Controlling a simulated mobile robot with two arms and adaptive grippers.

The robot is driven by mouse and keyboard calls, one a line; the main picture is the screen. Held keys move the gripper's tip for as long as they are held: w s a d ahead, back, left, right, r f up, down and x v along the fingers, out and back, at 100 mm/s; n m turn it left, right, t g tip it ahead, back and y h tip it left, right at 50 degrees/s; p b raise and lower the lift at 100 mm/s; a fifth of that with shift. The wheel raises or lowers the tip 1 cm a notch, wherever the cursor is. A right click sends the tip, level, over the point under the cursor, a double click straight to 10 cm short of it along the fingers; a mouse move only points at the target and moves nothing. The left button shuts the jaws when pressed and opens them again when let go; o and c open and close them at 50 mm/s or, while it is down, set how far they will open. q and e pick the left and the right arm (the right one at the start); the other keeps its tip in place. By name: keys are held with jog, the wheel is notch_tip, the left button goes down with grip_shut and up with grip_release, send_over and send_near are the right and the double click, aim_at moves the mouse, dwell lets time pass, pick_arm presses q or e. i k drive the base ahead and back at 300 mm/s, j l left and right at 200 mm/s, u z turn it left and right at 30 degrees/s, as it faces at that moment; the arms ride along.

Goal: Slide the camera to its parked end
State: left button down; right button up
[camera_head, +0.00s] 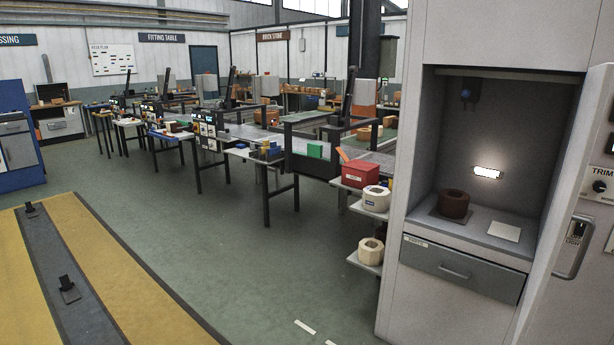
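No part of my grippers shows in the head view. An open cabinet bay (418,150) stands at the right. A small dark device with a blue part (467,96) hangs high on the left side of the bay; it may be the camera, but it is too small to be sure. A dark brown ring-shaped block (453,204) sits on a plate at the bay floor, below the hanging device.
A lit lamp (487,172) is on the bay's back wall. A white square pad (504,231) lies right of the block. A grey drawer (462,268) is below. Side shelves hold a red box (361,174) and tape-like rolls. Green floor (260,260) is open at left.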

aim_at(472, 86)
jog(key=i+l+z, duration=0.2)
jog(key=i, duration=0.35)
jog(key=i+l+z, duration=0.2)
jog(key=i+l, duration=0.15)
jog(key=l, duration=0.25)
jog(key=i+l+z, duration=0.2)
jog(key=i+l, duration=0.15)
jog(key=l, duration=0.25)
jog(key=i+l+z, duration=0.2)
jog(key=i+l, duration=0.25)
jog(key=i+l+u, duration=0.2)
jog(key=u, duration=0.25)
